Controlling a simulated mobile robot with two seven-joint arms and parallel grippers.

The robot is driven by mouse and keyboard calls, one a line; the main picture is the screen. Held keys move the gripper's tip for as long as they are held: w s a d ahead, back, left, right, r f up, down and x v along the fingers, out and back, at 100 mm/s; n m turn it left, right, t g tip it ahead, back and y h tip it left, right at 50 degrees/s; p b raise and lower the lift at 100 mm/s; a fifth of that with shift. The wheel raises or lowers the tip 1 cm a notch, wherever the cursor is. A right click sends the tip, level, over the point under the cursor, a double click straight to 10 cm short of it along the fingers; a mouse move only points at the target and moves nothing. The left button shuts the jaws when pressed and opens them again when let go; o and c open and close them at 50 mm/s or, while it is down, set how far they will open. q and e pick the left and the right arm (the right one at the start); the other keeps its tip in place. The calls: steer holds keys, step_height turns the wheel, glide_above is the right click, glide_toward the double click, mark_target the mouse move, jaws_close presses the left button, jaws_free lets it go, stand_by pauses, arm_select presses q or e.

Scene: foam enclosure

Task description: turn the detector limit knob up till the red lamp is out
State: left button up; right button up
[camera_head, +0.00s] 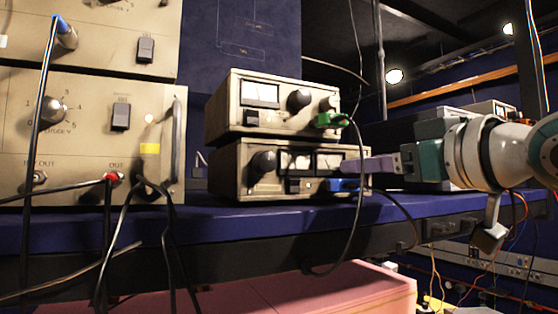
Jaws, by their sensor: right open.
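My right gripper (346,168) reaches in from the right, with its purple-grey fingers level at the right end of the lower beige instrument (225,187). It is open, seen side-on, and I see nothing held; contact with the case cannot be told. The lower instrument has a dark knob (263,163) at its left and two meters. The upper instrument (238,119) stacked on it has a meter, a dark knob (299,100) and a smaller knob (328,104). No label reads as detector limit, and I see no lit red lamp. My left gripper is out of view.
Large beige panels (80,150) stand at the left with a pointer knob (52,110), a pale lit lamp (149,118) and a red plug (113,177). Black cables hang before the blue shelf (260,212). A green connector (331,120) and blue connector (343,185) sit near my fingers.

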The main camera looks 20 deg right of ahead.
jaws_close()
stand_by(0.4)
steer(key=shift+r+m+p, duration=0.25)
steer(key=shift+m+p, duration=0.85)
steer(key=shift+f+m+p, duration=0.15)
steer(key=shift+m+p, duration=0.2)
steer(key=shift+m, duration=0.45)
steer(key=shift+f, duration=0.1)
jaws_free()
